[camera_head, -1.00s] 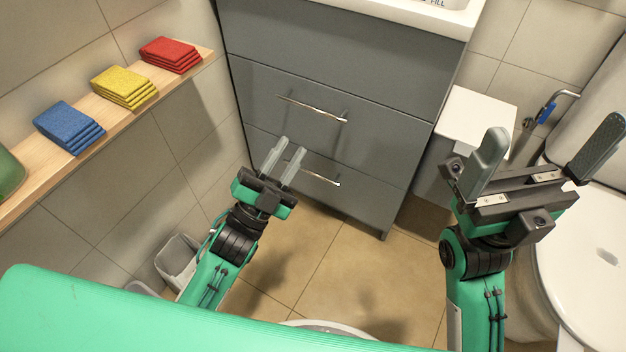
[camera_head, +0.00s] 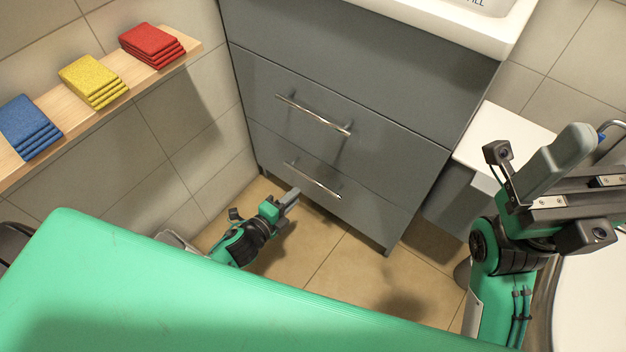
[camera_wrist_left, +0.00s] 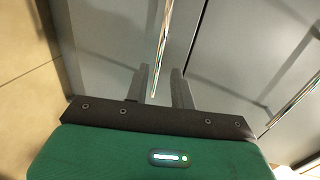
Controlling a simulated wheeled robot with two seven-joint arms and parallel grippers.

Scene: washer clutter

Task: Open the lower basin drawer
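The lower basin drawer (camera_head: 355,205) is the bottom grey front of the cabinet and looks closed. Its long metal bar handle (camera_head: 315,182) runs across it, and it also shows in the left wrist view (camera_wrist_left: 162,40). My left gripper (camera_head: 294,194) is low, just in front of this handle. In the left wrist view its two fingers (camera_wrist_left: 162,80) are apart, with the handle's end between them in the picture; contact cannot be told. My right gripper (camera_head: 580,165) is raised at the right, away from the drawer.
The upper drawer handle (camera_head: 314,114) is above the lower one. A wooden shelf (camera_head: 100,100) with blue, yellow and red cloths lines the left wall. A white-topped box (camera_head: 505,135) stands right of the cabinet. Tiled floor (camera_head: 340,260) before the drawer is clear.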

